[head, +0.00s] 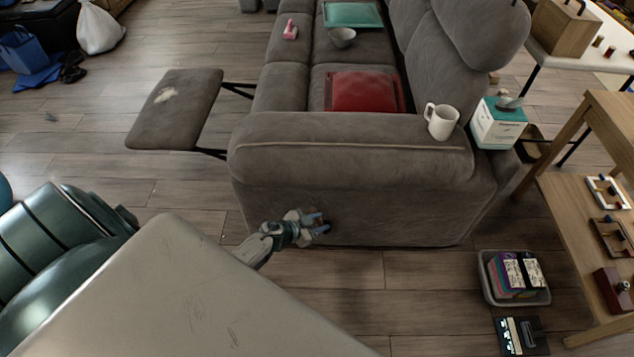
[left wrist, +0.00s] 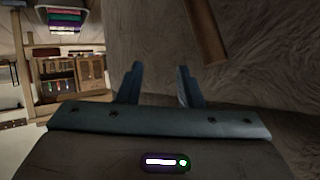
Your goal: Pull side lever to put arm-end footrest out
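A grey sofa (head: 350,190) stands with its near arm end facing me. Its padded footrest (head: 178,108) sticks out to the left on dark metal arms (head: 238,90). My left gripper (head: 318,222) is low beside the sofa's side panel. In the left wrist view, the two fingers (left wrist: 160,75) are apart with nothing between them. A brown bar that looks like the side lever (left wrist: 207,35) shows beyond and right of the fingertips, apart from them, against the grey fabric. In the head view the lever is mostly hidden at the gripper. My right gripper is not in view.
A white mug (head: 441,122) stands on the sofa arm, and a red cushion (head: 363,92) lies on the seat. A grey bin (head: 514,278) and a wooden shelf table (head: 585,215) stand at the right.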

